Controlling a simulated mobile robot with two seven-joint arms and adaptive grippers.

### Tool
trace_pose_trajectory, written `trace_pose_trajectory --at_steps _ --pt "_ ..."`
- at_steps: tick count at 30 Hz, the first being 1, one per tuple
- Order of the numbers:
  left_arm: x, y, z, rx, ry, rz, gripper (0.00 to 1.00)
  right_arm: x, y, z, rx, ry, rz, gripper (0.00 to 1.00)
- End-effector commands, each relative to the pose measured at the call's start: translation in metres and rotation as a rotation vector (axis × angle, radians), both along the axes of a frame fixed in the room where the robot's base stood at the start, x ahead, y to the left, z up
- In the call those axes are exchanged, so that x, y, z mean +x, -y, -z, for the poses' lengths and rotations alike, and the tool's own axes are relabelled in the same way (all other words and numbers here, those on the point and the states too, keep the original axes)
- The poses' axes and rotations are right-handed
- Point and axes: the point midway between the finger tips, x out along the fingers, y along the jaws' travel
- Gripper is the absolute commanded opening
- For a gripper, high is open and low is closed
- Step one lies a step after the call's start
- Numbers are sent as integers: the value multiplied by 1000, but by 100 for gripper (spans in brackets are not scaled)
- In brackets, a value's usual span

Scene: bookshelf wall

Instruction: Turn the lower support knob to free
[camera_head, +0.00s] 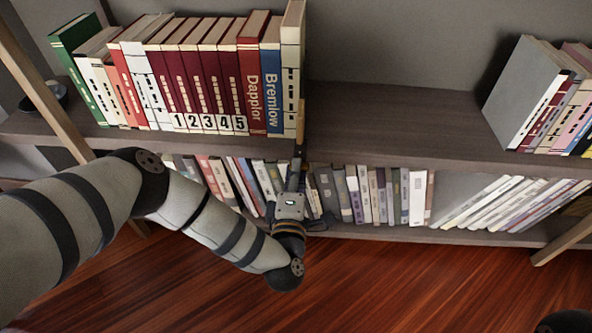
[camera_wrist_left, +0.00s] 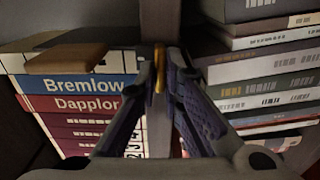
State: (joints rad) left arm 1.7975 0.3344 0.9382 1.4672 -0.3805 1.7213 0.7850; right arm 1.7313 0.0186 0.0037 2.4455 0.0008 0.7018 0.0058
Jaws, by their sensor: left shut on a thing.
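My left gripper (camera_head: 296,168) is at the front edge of the upper shelf board, below the right end of the upper book row. In the left wrist view its fingertips (camera_wrist_left: 161,72) are closed around a small, narrow yellow-brass piece, which looks like the lower support knob (camera_wrist_left: 160,55). The piece sits against the shelf edge (camera_wrist_left: 160,20). The fingers hide most of it, so its turn position cannot be told. In the head view the knob is too small and covered to make out clearly.
Upright books stand above, including a red "Dapplor" (camera_head: 252,85) and blue "Bremlow" (camera_head: 271,88). Lower-shelf books (camera_head: 365,195) stand close behind my gripper. A grey book (camera_head: 520,95) leans at the upper right. The upper shelf's middle (camera_head: 400,120) and the wooden floor (camera_head: 400,285) are clear.

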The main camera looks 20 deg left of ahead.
Motion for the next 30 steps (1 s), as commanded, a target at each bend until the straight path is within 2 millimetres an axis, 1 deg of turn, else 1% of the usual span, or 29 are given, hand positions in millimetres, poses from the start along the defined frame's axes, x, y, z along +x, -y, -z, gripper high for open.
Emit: trace_pose_trajectory --at_steps 1,6,7,8,9,10,23,26,29,30 --pt "3 -3 -4 -1 12 -6 0 0 0 0 0 0 0 40" --pt "3 -3 -4 -1 12 -6 0 0 0 0 0 0 0 40" --pt "4 -3 -4 -1 13 -7 10 0 0 0 0 0 0 40" --pt "4 -3 -4 -1 13 -7 17 0 0 0 0 0 0 40" --pt "4 -3 -4 -1 13 -7 26 0 0 0 0 0 0 40" --pt "4 -3 -4 -1 13 -7 28 0 0 0 0 0 0 40" --pt "-1 0 -1 0 3 -1 28 0 0 0 0 0 0 40" --pt "-16 5 0 -1 0 1 28 0 0 0 0 0 0 40" --pt "-42 13 0 -2 -1 2 28 0 0 0 0 0 0 40" --pt "-54 16 0 -3 1 2 28 0 0 0 0 0 0 40"
